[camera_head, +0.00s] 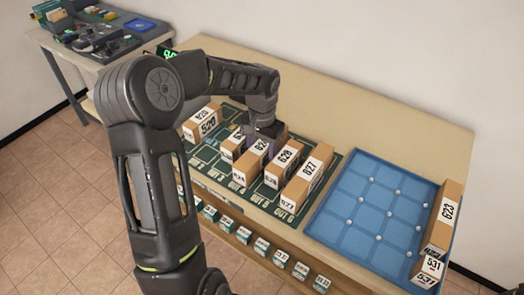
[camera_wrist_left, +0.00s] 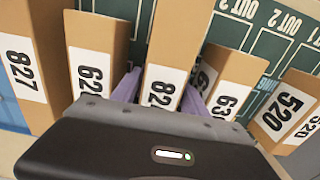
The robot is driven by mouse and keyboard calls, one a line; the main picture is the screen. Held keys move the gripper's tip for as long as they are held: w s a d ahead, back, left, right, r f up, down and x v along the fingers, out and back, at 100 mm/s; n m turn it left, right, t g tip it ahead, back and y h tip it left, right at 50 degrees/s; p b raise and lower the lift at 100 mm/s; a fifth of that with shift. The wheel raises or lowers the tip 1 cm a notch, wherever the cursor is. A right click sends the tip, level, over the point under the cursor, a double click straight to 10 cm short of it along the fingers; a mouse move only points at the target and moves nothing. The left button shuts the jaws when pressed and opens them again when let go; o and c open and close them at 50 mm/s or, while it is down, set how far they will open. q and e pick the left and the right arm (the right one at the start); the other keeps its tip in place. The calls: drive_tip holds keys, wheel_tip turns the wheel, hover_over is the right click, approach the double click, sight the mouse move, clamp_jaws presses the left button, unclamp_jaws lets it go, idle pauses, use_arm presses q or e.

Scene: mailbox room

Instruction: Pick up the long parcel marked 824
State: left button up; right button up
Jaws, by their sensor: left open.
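The parcel with a label starting 82 (camera_head: 249,160), its last digit unclear, is a tan box on the dark green board among a row of parcels. It also shows in the middle of the left wrist view (camera_wrist_left: 176,42). My left gripper (camera_head: 267,132) is over the far end of this parcel, pointing down. In the left wrist view its purple fingers (camera_wrist_left: 161,92) stand apart, one on each side of the parcel. Whether they touch it I cannot tell. My right gripper is in neither view.
Parcels 628 (camera_head: 284,163) and 827 (camera_head: 307,177) stand close on the right, a smaller parcel (camera_head: 232,146) on the left, then 520 (camera_head: 202,121). A blue tray (camera_head: 356,215) holds parcels 623 (camera_head: 443,218) and 531 (camera_head: 429,269) along its right side.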

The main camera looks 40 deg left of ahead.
use_arm(q)
drive_tip(key=shift+c, duration=0.2)
idle(0.3)
clamp_jaws()
idle(0.3)
